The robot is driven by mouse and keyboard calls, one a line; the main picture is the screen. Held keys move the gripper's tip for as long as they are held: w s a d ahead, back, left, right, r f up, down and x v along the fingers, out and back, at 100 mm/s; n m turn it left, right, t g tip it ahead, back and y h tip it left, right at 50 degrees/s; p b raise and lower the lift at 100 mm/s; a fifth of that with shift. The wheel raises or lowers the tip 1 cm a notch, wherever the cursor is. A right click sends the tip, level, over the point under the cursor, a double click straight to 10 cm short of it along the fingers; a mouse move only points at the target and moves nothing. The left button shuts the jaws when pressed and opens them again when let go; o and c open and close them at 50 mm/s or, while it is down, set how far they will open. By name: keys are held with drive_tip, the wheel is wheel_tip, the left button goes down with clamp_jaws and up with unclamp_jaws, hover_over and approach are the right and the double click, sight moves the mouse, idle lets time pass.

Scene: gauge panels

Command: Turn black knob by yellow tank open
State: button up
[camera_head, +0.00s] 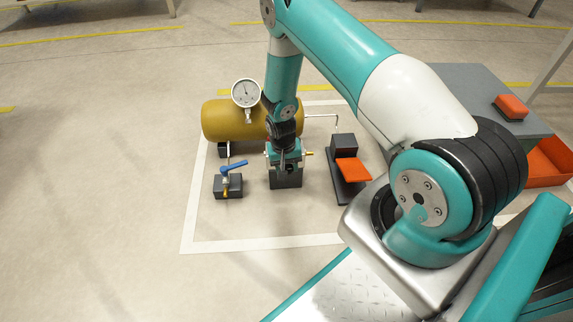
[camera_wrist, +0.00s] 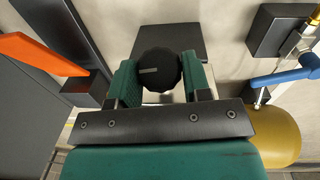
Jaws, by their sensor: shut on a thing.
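The black knob (camera_wrist: 159,69) shows in the wrist view between the two green fingers of my gripper (camera_wrist: 160,82). The fingers are shut on its sides, and a pale mark shows on its face. In the head view my gripper (camera_head: 288,160) points down over a dark block (camera_head: 286,179) in front of the yellow tank (camera_head: 225,120); the knob itself is hidden there by the gripper. The tank's end also shows at the lower right of the wrist view (camera_wrist: 278,135).
A valve with a blue lever (camera_head: 234,166) stands left of my gripper. An orange pedal (camera_head: 353,170) on a dark base stands to the right. A round gauge (camera_head: 246,93) tops the tank. A grey table (camera_head: 480,85) is at the right. Floor in front is clear.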

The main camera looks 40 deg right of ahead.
drive_tip(key=shift+a+n+g+h+p, duration=0.2)
drive_tip(key=shift+n+g+h+p, duration=0.35)
drive_tip(key=shift+n+h, duration=0.6)
drive_tip(key=n+h, duration=0.3)
drive_tip(key=shift+a+f+g+h, duration=0.2)
drive_tip(key=shift+f+g+h, duration=0.05)
drive_tip(key=n+h+b, duration=0.1)
drive_tip(key=n+h, duration=0.1)
drive_tip(key=n+h+b, duration=0.2)
drive_tip(key=shift+a+f, duration=0.15)
drive_tip(key=shift+f, duration=0.05)
drive_tip(key=shift+n+t+h+b, duration=0.95)
drive_tip(key=shift+n+h, duration=0.25)
drive_tip(key=shift+n, duration=0.15)
drive_tip(key=o, duration=0.9)
drive_tip(key=shift+r, duration=0.1)
drive_tip(key=p+v, duration=0.4)
drive_tip(key=v, duration=1.3)
drive_tip(key=shift+s+a, duration=0.15)
drive_tip(key=shift+a, duration=0.1)
